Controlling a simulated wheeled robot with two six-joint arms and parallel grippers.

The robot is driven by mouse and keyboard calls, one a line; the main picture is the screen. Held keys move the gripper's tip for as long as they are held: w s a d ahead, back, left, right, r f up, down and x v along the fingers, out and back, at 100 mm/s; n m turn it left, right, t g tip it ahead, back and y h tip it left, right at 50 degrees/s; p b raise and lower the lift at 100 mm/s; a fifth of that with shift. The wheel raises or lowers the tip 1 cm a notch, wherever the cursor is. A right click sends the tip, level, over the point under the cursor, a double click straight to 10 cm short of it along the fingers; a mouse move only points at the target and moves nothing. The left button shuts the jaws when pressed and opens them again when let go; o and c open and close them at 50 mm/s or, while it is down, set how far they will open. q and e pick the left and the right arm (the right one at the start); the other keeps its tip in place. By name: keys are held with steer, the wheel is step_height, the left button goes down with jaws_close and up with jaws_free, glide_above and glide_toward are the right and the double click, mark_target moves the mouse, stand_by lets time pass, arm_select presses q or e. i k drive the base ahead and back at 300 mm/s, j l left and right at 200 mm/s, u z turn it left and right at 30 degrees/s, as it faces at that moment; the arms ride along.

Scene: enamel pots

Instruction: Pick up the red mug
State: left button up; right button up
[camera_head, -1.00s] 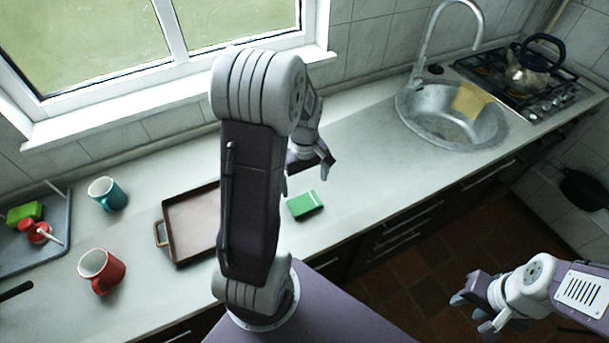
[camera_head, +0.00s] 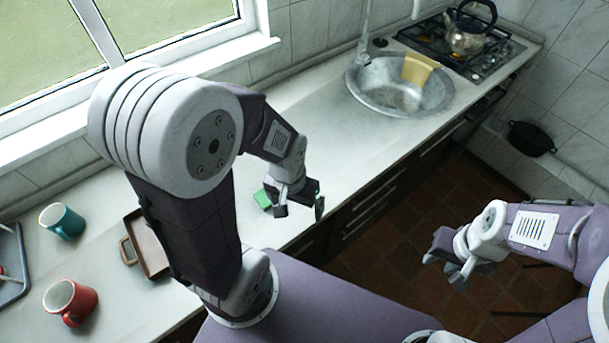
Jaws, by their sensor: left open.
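The red mug (camera_head: 72,303) stands upright on the counter at the lower left, its white inside showing. My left gripper (camera_head: 303,208) is open above the counter's front edge, beside a green block, well to the right of the mug. My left arm rises between the mug and that gripper. My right gripper (camera_head: 449,268) hangs over the floor at the right, far from the mug; its fingers look spread apart.
A teal mug (camera_head: 64,222) stands behind the red mug. A brown tray (camera_head: 147,247) is partly hidden by my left arm. The green block (camera_head: 263,199) lies near my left gripper. A sink (camera_head: 368,103) and kettle (camera_head: 466,38) are farther back.

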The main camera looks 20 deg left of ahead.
mark_target(66, 298)
steer(key=u, duration=0.45)
steer(key=k+u, duration=0.1)
steer(key=u, duration=0.75)
steer(key=k+j+u, duration=0.1)
steer(key=u, duration=0.8)
steer(key=j+u, duration=0.15)
steer(key=u, duration=0.3)
steer(key=k+j+u, duration=0.1)
steer(key=u, duration=0.35)
steer(key=j+z, duration=0.4)
steer(key=k+j+z, duration=0.1)
steer(key=j+z, duration=0.25)
steer(key=k+j+z, duration=0.1)
steer(key=j+z, duration=0.3)
steer(key=k+j+z, duration=0.15)
steer(key=z, duration=0.2)
steer(key=i+j, duration=0.4)
steer(key=j+z, duration=0.05)
steer(key=j, duration=0.05)
